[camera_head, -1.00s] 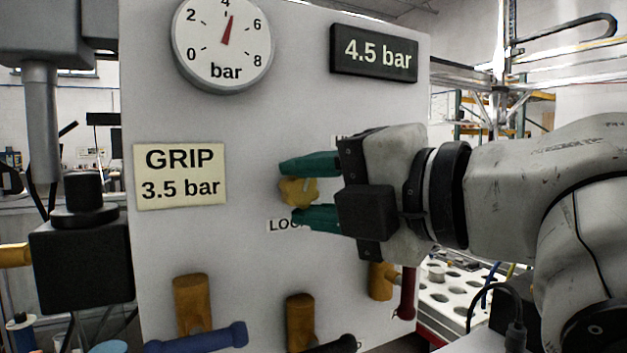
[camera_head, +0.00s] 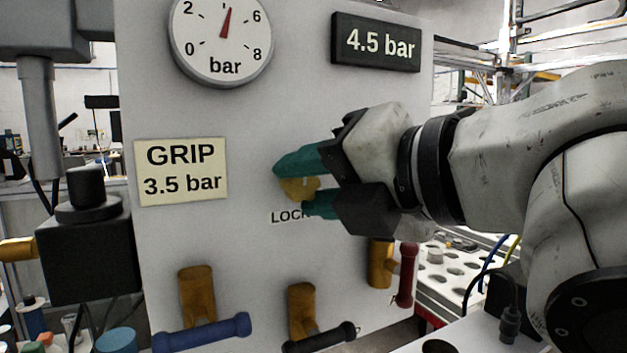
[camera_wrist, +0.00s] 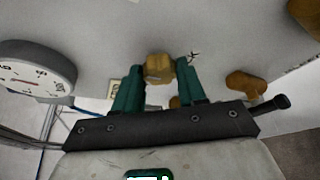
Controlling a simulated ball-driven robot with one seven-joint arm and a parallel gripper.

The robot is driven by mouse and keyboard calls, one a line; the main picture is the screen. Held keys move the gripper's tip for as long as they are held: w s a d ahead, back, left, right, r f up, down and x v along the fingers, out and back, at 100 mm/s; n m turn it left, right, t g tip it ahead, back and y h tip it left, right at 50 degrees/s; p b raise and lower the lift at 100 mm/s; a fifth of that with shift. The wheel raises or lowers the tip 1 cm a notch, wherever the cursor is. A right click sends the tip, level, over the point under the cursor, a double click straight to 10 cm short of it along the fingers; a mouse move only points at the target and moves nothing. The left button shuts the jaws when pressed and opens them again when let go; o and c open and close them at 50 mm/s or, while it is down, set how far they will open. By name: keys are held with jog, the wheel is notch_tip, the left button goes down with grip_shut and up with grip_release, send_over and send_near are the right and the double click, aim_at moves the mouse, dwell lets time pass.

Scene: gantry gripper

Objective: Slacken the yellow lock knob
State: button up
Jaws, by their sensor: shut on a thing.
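The yellow lock knob (camera_head: 299,189) is on the grey panel (camera_head: 250,120), just above a label reading "LOCK", which is partly covered. My gripper (camera_head: 300,186) reaches in from the right and is shut on the knob, with one green finger above it and one below. The gripper is tilted about its own axis. In the wrist view the knob (camera_wrist: 158,68) sits between the tips of the two green fingers (camera_wrist: 158,80). Part of the knob is hidden behind the fingers.
A round gauge (camera_head: 221,40) reads a little above 4 bar. A display (camera_head: 376,42) shows 4.5 bar, and a card (camera_head: 181,171) says GRIP 3.5 bar. Below are valves with a blue handle (camera_head: 203,333), a black handle (camera_head: 318,338) and a red handle (camera_head: 407,275).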

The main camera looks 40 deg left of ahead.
jog(key=shift+a+f, duration=0.1)
jog(key=shift+f, duration=0.1)
jog(key=o, duration=1)
jog(key=shift+r, duration=0.1)
jog(key=shift+o, duration=0.2)
jog(key=v, duration=1)
jog(key=shift+d+r, duration=0.15)
jog(key=shift+d, duration=0.25)
